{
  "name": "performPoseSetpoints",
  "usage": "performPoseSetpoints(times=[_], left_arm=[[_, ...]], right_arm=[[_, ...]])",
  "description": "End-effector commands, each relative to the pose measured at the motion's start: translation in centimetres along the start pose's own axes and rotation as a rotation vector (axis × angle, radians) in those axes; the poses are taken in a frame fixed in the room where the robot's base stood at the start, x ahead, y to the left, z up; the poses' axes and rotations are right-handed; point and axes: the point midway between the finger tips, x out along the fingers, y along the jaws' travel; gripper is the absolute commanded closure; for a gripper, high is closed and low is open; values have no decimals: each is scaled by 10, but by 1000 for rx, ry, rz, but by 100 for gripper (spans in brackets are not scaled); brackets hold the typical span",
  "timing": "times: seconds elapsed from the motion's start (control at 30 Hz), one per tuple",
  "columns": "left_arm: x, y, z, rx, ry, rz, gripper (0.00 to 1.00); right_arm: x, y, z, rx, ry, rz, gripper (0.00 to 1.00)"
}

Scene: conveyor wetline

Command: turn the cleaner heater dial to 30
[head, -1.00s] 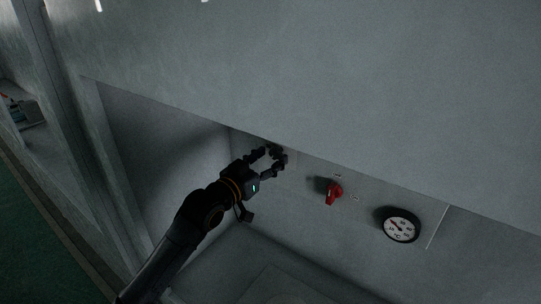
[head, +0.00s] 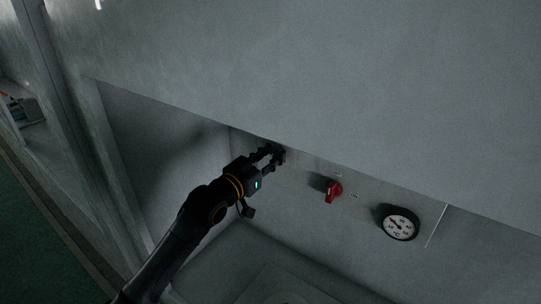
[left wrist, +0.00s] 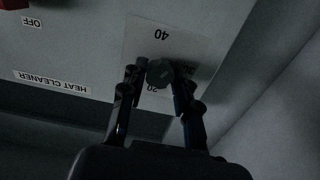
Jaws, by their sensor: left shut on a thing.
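The heater dial (left wrist: 160,73) is a dark round knob on a pale plate (left wrist: 143,33) in the left wrist view. My left gripper (left wrist: 160,85) is shut on the dial, one finger on each side. In the head view my left gripper (head: 277,154) is at the recessed panel's left part, and the dial is mostly hidden behind its fingers. I cannot read the dial's setting. My right gripper is not in view.
A red switch (head: 333,192) and a round white gauge (head: 399,225) are on the panel to the right of the dial. A "HEAT CLEANER" label (left wrist: 51,82) shows in the left wrist view. An overhanging wall (head: 330,80) is above the recess, and a side wall (head: 160,150) stands to the left.

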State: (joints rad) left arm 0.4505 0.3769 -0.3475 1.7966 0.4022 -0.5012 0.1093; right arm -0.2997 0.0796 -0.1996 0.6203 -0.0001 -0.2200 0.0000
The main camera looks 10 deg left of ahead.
Motion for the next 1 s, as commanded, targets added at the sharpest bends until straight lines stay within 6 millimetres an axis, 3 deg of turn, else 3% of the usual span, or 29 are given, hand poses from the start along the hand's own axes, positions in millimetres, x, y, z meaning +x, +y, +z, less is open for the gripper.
performPoseSetpoints(times=[1.0], left_arm=[[0,-1,-2,810,-1,-1,100]], right_arm=[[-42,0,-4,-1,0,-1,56]])
